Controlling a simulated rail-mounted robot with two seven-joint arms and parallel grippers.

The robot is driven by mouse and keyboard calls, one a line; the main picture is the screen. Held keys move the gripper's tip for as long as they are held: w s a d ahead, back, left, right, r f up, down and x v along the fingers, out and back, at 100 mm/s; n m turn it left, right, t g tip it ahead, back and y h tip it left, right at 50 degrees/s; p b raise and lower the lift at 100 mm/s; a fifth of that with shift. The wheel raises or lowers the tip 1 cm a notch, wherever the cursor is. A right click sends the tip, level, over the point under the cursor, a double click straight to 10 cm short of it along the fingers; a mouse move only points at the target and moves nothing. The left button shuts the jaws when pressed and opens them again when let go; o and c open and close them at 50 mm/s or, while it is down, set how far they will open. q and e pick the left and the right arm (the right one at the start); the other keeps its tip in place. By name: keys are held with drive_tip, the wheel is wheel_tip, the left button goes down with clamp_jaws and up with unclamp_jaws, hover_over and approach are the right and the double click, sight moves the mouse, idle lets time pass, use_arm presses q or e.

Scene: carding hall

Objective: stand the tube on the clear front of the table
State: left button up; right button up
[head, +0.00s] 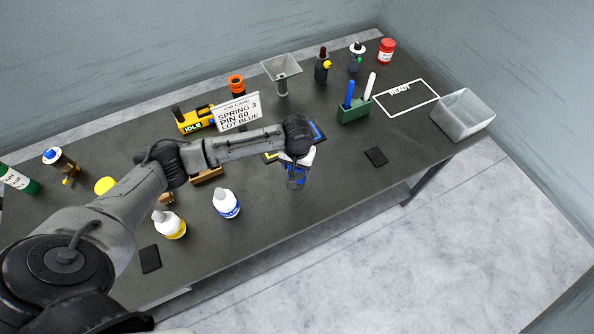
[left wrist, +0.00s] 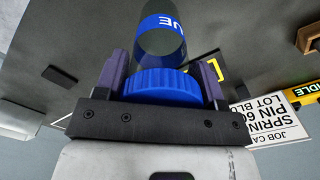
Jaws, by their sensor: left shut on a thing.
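The tube shows best in the left wrist view (left wrist: 163,42): a dark or see-through body with a blue band, lettered in white, and a ridged blue cap (left wrist: 160,86). My left gripper (left wrist: 161,78) is shut on it, with a finger on each side of the cap. In the head view my left gripper (head: 297,172) is over the front middle of the table (head: 345,195). There the tube is mostly hidden, and I cannot tell whether it touches the table. My right gripper is not in view.
A white bottle with a blue label (head: 226,204) stands left of the gripper. A small dark pad (head: 376,156) lies to its right. Behind are a job card (head: 236,111) and a green holder (head: 354,111); a clear bin (head: 465,116) is far right. The front strip between bottle and pad looks free.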

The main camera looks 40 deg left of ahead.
use_arm(q)
drive_tip(key=shift+f, duration=1.8)
drive_tip(key=shift+f, duration=0.1)
drive_tip(key=o, duration=1.3)
drive_tip(key=shift+c, duration=0.2)
wheel_tip(320, 180, up, 12)
drive_tip(key=shift+r+p, duration=0.1)
drive_tip(key=shift+p, duration=0.2)
drive_tip(key=s+d+f+m+t+h, duration=0.2)
drive_tip(key=s+d+f+m, duration=0.55)
drive_tip(key=s+d, duration=0.6)
drive_tip(key=s+a+y, duration=0.1)
drive_tip(key=s+a, duration=0.1)
drive_tip(key=s, duration=0.5)
drive_tip(key=s+a+t, duration=0.1)
drive_tip(key=s+a, duration=0.1)
drive_tip(key=s, duration=0.5)
drive_tip(key=shift+a+f+n+t+y, duration=0.15)
drive_tip(key=shift+a+n+t+y, duration=0.15)
drive_tip(key=shift+n+y, duration=0.15)
